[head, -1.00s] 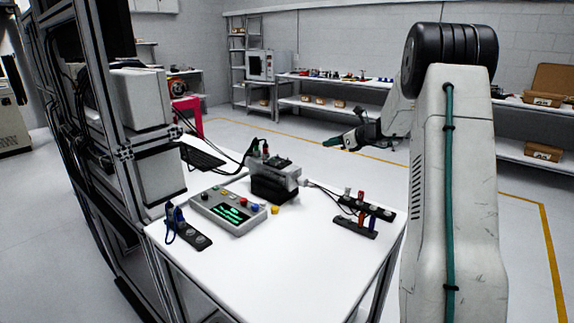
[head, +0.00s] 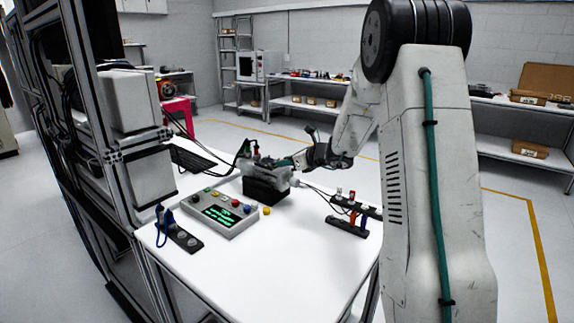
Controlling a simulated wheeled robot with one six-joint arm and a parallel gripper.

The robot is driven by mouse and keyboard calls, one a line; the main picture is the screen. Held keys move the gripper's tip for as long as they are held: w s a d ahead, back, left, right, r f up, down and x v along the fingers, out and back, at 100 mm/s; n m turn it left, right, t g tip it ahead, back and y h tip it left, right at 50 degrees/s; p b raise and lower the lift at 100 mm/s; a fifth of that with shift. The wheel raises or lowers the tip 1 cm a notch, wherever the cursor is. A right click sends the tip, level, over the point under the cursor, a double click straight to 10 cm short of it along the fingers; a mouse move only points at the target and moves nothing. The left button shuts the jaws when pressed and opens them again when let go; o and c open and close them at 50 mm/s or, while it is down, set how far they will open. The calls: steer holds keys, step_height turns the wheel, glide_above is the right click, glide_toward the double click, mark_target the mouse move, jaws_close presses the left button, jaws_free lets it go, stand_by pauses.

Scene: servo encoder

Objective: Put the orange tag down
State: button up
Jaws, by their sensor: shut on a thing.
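My gripper (head: 281,162) is at the back of the white table (head: 290,270), over the grey and black machine block (head: 266,186). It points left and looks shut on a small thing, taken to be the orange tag. The tag itself is too small and too hidden by the fingers to make out. I cannot tell whether it touches the block.
A grey control box (head: 220,212) with a green display and coloured buttons stands left of centre. A small rack (head: 347,229) with coloured pieces stands at the right. A black strip (head: 181,238) lies at the left. The table's front is clear.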

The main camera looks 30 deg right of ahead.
steer(key=shift+f, duration=0.5)
steer(key=shift+f, duration=0.15)
steer(key=o, duration=0.9)
